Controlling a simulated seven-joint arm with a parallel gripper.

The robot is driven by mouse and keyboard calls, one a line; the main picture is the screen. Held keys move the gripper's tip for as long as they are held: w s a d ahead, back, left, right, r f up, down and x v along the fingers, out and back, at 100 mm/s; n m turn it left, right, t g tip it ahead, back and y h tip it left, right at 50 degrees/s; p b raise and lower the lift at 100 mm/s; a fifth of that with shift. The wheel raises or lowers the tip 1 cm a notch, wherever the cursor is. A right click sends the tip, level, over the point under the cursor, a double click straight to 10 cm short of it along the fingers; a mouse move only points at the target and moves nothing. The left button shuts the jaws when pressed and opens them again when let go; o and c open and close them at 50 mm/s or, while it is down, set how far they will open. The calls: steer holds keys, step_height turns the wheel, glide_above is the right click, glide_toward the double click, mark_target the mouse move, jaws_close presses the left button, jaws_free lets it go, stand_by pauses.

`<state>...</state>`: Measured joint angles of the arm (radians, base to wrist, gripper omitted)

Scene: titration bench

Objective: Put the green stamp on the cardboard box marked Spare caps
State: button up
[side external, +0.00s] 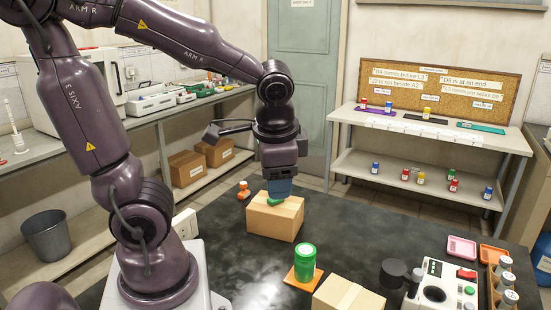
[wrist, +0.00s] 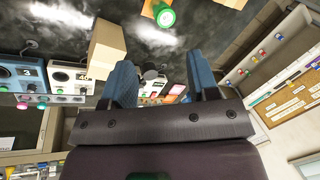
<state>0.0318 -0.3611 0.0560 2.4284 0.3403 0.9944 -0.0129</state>
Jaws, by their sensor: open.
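My gripper (side external: 278,186) points down over a cardboard box (side external: 274,220) on the dark bench. Its jaws are open, with blue fingers. A small green piece, which appears to be the green stamp (side external: 276,202), shows at the fingertips on top of this box; the fingers partly hide it. In the wrist view my gripper (wrist: 163,68) shows its two fingers apart, and the stamp cannot be made out between them. A second cardboard box (side external: 348,296) stands at the front edge and shows in the wrist view (wrist: 107,44). No Spare caps marking is readable on either box.
A green cylinder (side external: 305,257) stands on an orange pad (side external: 293,277) between the boxes. An orange stamp-like piece (side external: 243,190) is left of the near box. A black cylinder (side external: 393,273), a white instrument (side external: 437,285) and a pink tray (side external: 461,248) are at right.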

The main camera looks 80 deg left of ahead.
steer(key=s+d+r+n+t+h, duration=0.1)
steer(key=d+r+t+h, duration=0.2)
steer(key=d+r+t, duration=0.1)
steer(key=shift+s+d+r+n+t, duration=0.35)
steer(key=shift+d+r, duration=0.25)
steer(key=shift+r, duration=0.1)
